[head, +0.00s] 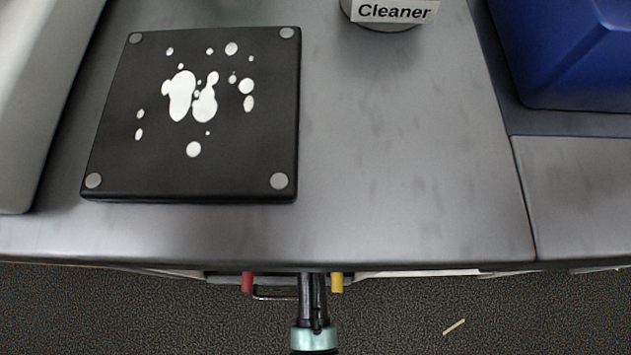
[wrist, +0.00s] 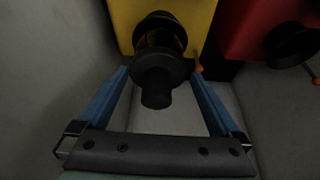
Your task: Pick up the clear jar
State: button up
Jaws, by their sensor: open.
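I see no clear jar for certain in either view. A rounded container labelled "Cleaner" (head: 394,14) stands on the counter at the top of the head view. It is cut off by the frame, and I cannot tell whether it is clear. My gripper (wrist: 160,74) shows in the wrist view with its two blue fingers apart. Part of a dark knob-like fitting (wrist: 158,70) shows in line with the space between the fingers, and I cannot tell whether they touch it. Nothing is visibly held.
A black square plate with white splashes (head: 230,160) lies on the grey counter (head: 420,170). A blue bin (head: 575,60) is at the upper right. The counter's middle is clear. In the wrist view, a yellow block (wrist: 200,22) and a red block (wrist: 245,35) are close ahead.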

jog(key=b+x, duration=0.3)
jog(key=x, duration=0.2)
jog(key=shift+d, duration=0.1)
jog(key=shift+r, duration=0.1)
grip_shut()
dwell(0.3)
